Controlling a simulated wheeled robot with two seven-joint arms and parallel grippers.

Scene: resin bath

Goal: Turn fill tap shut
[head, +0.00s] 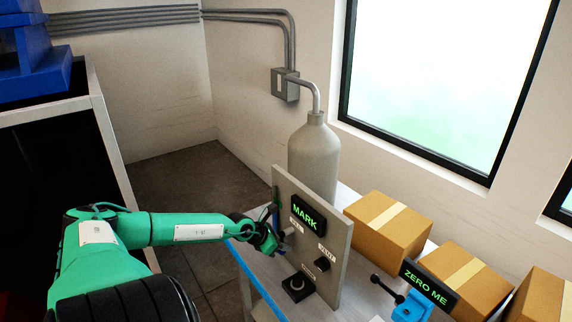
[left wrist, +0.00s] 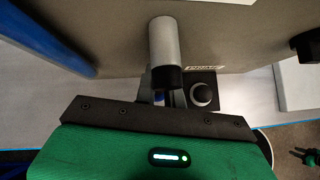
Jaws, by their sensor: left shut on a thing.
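A grey upright panel (head: 342,232) stands on the bench with a lit MARK display (head: 306,213). My left gripper (head: 277,246) is at the panel's lower left, shut on what looks like the fill tap. The arm and gripper hide most of the tap in the head view. In the left wrist view a grey cylinder with a black end (left wrist: 164,48) sticks out from the panel just ahead of my gripper. A small blue piece shows by its black end. The fingertips are mostly hidden there. My right gripper is not in view.
A black knob (head: 322,264) and a black button box (head: 297,287) sit right of my gripper. A pale tank (head: 314,160) stands behind the panel. Cardboard boxes (head: 388,224) and a ZERO ME display (head: 428,284) are on the right. A blue strip (head: 256,282) edges the bench.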

